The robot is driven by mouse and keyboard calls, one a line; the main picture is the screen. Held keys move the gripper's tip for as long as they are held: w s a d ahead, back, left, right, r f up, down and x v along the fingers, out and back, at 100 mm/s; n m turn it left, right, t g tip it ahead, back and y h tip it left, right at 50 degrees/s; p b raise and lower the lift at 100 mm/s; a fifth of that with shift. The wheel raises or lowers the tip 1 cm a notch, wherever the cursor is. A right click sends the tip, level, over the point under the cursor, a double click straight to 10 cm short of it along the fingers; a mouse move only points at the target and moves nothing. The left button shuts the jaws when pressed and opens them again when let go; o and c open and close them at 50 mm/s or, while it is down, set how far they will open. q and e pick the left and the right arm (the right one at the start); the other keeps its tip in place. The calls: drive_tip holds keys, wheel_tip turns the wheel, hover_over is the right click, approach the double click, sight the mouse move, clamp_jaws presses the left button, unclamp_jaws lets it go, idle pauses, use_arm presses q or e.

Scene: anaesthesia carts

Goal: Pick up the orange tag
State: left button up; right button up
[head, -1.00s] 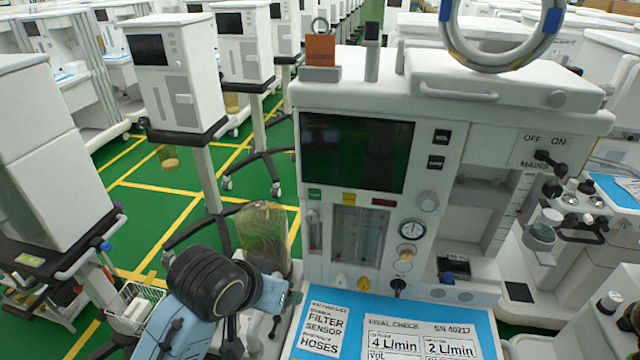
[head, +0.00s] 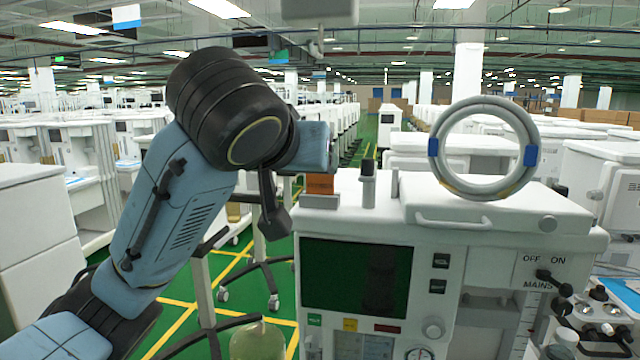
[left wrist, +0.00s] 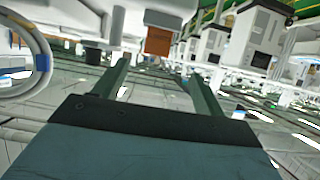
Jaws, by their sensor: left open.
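The orange tag (head: 320,184) stands upright in a small grey holder (head: 320,201) on the top left of the white anaesthesia machine (head: 500,245). My left arm's wrist is just above and to the left of it in the head view, close to the tag's top edge, where its ring is hidden. In the left wrist view the tag (left wrist: 158,41) shows beyond the fingertips, roughly between them. My left gripper (left wrist: 158,70) is open and empty, apart from the tag. Its fingers cannot be made out in the head view. My right gripper is not in view.
A short dark-capped post (head: 368,185) stands just right of the tag. A large grey hose ring with blue bands (head: 441,150) stands upright farther right on the machine top. Other carts stand behind and to the left. Green floor shows between them.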

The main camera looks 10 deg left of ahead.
sight(320, 178)
use_arm(q)
drive_tip(key=p+x, duration=0.1)
drive_tip(key=x, duration=0.3)
drive_tip(key=p+x, duration=0.1)
drive_tip(key=x, duration=0.7)
drive_tip(key=shift+w+d+r+p, duration=0.15)
drive_tip(key=shift+d+r+p, duration=0.05)
drive_tip(key=shift+r+p, duration=0.2)
drive_tip(key=shift+w+f, duration=0.25)
drive_tip(key=shift+w, duration=0.15)
drive_tip(key=c, duration=1.1)
drive_tip(key=shift+o, duration=0.2)
drive_tip(key=shift+r, duration=0.15)
